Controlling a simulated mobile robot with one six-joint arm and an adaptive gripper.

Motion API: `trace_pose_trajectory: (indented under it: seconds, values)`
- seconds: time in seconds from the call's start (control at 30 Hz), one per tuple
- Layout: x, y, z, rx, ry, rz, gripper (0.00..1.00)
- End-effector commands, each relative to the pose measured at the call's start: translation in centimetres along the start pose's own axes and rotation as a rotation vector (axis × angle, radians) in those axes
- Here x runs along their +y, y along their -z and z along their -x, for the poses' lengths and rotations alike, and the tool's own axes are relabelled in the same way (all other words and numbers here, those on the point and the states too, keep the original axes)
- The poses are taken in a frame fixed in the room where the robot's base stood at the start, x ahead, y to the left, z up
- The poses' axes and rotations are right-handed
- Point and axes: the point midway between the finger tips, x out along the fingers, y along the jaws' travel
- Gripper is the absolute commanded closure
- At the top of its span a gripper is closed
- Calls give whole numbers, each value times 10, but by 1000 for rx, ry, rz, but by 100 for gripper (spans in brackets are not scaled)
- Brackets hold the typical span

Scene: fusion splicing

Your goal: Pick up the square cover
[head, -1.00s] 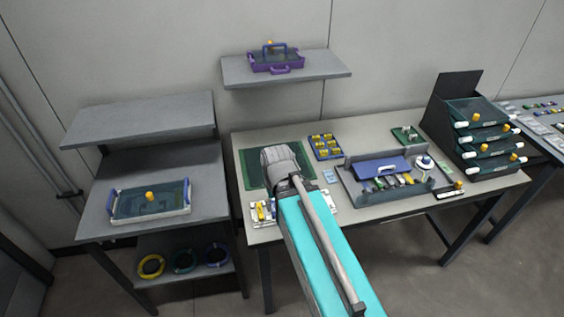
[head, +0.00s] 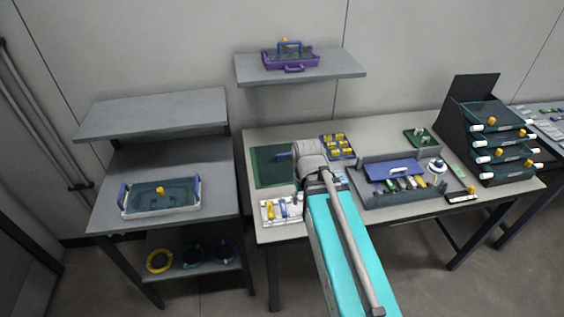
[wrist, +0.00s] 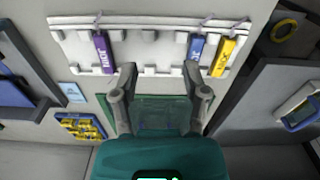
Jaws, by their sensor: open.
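My gripper (wrist: 165,92) is open and empty, pointing down over the workbench. In the wrist view, a green mat (wrist: 150,104) with a paler square area shows between and beyond its fingers. In the head view my arm hides part of this mat (head: 268,176). Several lids are in view, and I cannot tell which one is the square cover. A see-through teal lid with a yellow knob (head: 160,191) sits on a white tray on the left table. A blue lid with a white handle (head: 393,169) lies over a grey tray on the bench.
A white rack (wrist: 150,38) holds purple, blue and yellow modules close to the gripper. A blue tray of yellow parts (head: 337,147) stands behind my arm. A wall shelf (head: 340,66) holds a purple tray with a blue handle. Stacked bins (head: 497,140) stand at the right.

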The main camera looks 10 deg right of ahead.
Motion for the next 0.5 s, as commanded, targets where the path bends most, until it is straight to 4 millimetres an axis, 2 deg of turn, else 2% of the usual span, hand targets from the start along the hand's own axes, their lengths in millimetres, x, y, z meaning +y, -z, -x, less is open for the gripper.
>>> trace_pose_trajectory:
  seconds: [0.03, 0.17, 0.5]
  values:
    - [8, 9, 3, 5, -1, 26, 42]
    - [10, 34, 10, 21, -3, 161, 42]
    - [16, 122, 32, 80, -35, 674, 42]
